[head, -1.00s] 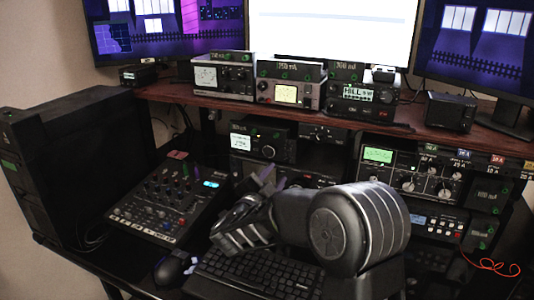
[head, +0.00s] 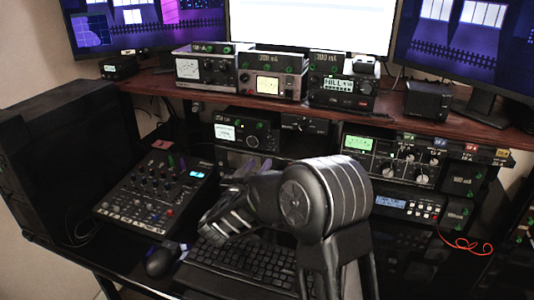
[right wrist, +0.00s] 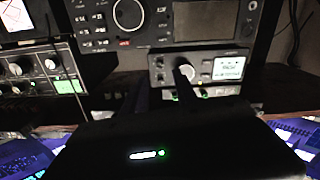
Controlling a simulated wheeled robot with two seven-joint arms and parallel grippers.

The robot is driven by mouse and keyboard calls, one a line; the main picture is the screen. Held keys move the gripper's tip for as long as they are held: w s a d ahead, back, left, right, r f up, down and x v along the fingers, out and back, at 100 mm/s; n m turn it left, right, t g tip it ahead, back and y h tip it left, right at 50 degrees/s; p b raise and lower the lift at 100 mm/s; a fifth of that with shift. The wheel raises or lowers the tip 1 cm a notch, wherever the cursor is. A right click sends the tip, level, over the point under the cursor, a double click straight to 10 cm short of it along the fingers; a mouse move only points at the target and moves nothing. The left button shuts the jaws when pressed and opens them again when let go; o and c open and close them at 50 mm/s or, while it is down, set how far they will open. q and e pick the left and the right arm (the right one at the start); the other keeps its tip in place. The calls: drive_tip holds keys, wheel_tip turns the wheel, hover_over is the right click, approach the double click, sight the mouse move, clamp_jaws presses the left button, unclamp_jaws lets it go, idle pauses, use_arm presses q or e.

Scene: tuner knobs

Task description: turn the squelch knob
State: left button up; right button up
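Several knobs show on the radio gear, but I cannot read a squelch label on any of them. A black radio with a small white screen (head: 246,134) sits under the shelf. It also shows upside down in the right wrist view (right wrist: 228,68), with a round knob (right wrist: 186,72) beside its screen. My right gripper (head: 252,171) reaches up and left in front of the unit below that radio. Its dark fingers look apart and empty in the right wrist view (right wrist: 162,88), close to the radio front. The gripper hides part of the lower unit. My left gripper is not in view.
A keyboard (head: 240,262), mouse (head: 162,258) and mixer (head: 155,195) lie on the desk. A wooden shelf (head: 300,110) with several radios overhangs the gear. A meter unit (head: 390,158) stands right of my right arm, and a red cable (head: 465,245) hangs there.

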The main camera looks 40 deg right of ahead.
sight(269, 150)
drive_tip(key=x, duration=0.7)
drive_tip(key=shift+w+d, duration=0.15)
drive_tip(key=shift+d, duration=0.15)
drive_tip(key=shift+c, duration=0.2)
clamp_jaws()
